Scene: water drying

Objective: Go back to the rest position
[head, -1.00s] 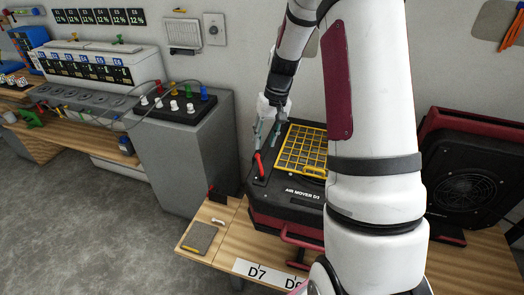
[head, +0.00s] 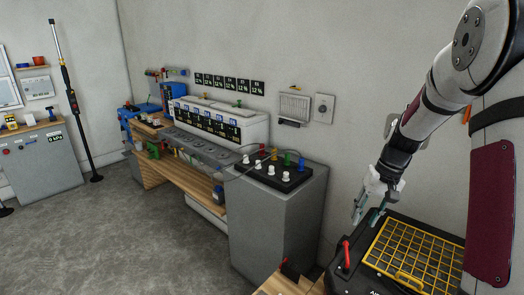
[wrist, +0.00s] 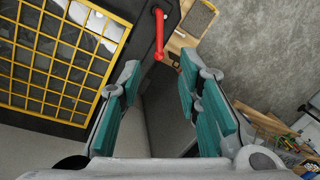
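My gripper (head: 368,208) hangs above the left side of the black air mover in the head view. In the wrist view its two teal-padded fingers (wrist: 165,105) are spread apart with nothing between them. The air mover (head: 352,275) has a yellow grille (head: 408,262) on top and a red lever (head: 346,254) at its left corner. The red lever also shows in the wrist view (wrist: 159,35), beyond the fingertips and apart from them. The yellow grille fills the upper left of the wrist view (wrist: 62,50).
A grey cabinet (head: 270,225) with a black panel of coloured and white knobs (head: 275,172) stands left of the air mover. A wooden bench (head: 180,180) with a white machine (head: 222,122) runs further left. The grey floor (head: 120,240) at left is clear.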

